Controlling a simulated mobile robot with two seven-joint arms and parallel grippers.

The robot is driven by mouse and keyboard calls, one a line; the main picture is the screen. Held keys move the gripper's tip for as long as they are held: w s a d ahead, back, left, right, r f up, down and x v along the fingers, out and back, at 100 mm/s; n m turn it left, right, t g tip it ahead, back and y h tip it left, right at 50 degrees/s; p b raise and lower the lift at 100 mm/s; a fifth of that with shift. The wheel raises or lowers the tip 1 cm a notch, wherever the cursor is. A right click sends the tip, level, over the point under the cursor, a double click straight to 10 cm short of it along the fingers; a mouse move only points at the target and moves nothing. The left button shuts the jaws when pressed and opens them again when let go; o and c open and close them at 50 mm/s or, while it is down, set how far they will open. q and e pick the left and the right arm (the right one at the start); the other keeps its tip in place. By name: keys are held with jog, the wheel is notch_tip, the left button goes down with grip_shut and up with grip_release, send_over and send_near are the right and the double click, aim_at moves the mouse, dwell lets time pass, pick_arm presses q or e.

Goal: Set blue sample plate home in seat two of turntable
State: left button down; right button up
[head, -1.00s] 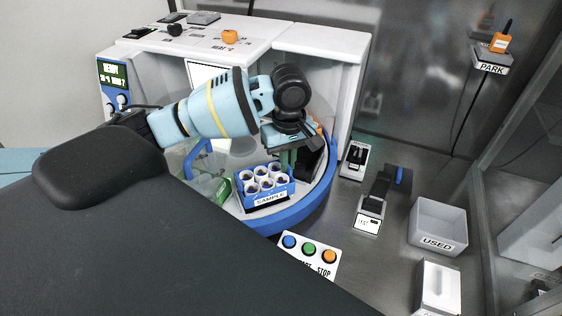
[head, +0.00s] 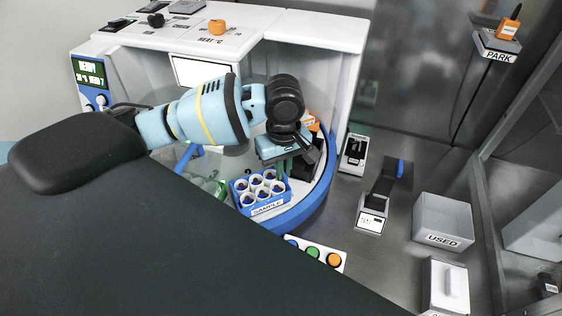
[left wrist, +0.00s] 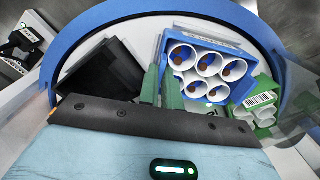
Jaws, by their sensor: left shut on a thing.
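The blue sample plate (head: 262,209) is a blue rack with several white tubes and a SAMPLE label. It is upright over the turntable (head: 318,203), which has a blue rim. My left gripper (head: 286,166) points down at the plate's right rear side. In the left wrist view its two green fingers (left wrist: 161,88) are close together at the plate's edge (left wrist: 166,47), shut on it. The plate's underside and the seat are hidden, so I cannot tell whether it is fully down. My right gripper is not in view.
A black block (left wrist: 101,70) and a green rack with white tubes (left wrist: 258,108) sit on the turntable beside the plate. Coloured buttons (head: 312,252) are in front. A USED bin (head: 441,222) stands right. The white machine housing (head: 315,30) rises behind.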

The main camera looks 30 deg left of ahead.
pick_arm(q)
jog(key=shift+d, duration=0.1)
jog(key=c, duration=1.6)
grip_release()
notch_tip(320, 180, up, 12)
